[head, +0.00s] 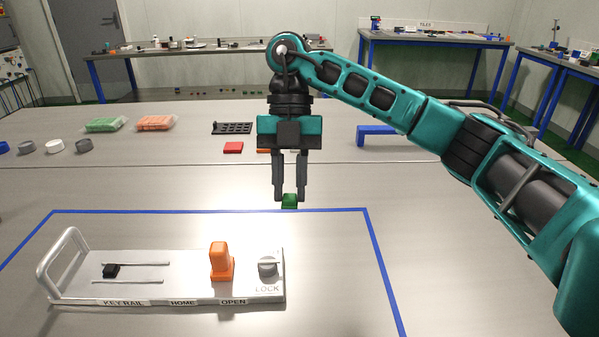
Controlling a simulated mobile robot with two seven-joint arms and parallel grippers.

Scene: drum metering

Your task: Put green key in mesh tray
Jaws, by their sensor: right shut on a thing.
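My right gripper (290,196) is shut on a small green key (290,202), seen low between its fingertips. It points straight down and holds the key above the steel table, near the far line of blue tape. Most of the key is hidden by the fingers. A black, flat piece with holes (232,128) lies farther back, left of the gripper; I cannot tell whether it is the mesh tray. My left gripper is not in view.
A grey key-rail board (190,285) with a handle, a black slider (111,271), an orange block (221,262) and a lock knob (268,265) stands in front. A red piece (233,147) and a blue bracket (377,130) lie farther back. The table's right front is clear.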

